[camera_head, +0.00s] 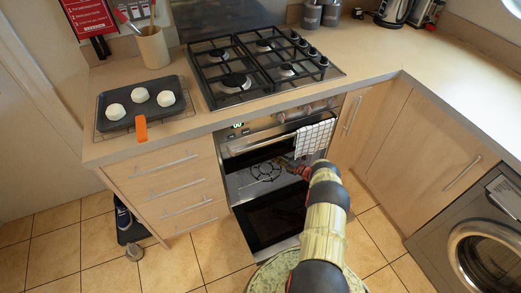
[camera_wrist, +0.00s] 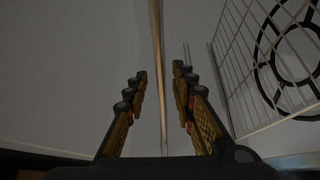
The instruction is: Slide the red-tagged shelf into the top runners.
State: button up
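My gripper (camera_wrist: 160,80) is open in the wrist view, with a clear gap between its fingertips and nothing visibly held. In the head view my gripper (camera_head: 289,162) is at the oven opening, small and partly hidden by the arm. A wire shelf (camera_wrist: 238,75) stands to the right of the fingers in the wrist view, apart from them, in front of a round dark fan ring (camera_wrist: 312,65). I see no red tag on it. In the head view the oven (camera_head: 238,185) shows a similar fan ring (camera_head: 265,172). I cannot make out the top runners.
A dark tray (camera_head: 122,93) with white dough balls sits on a wire rack on the counter, with an orange piece (camera_head: 141,128) at its front. A checked towel (camera_head: 314,138) hangs at the oven's upper right.

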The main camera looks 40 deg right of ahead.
jog(key=v, duration=1.2)
jog(key=shift+s, duration=0.1)
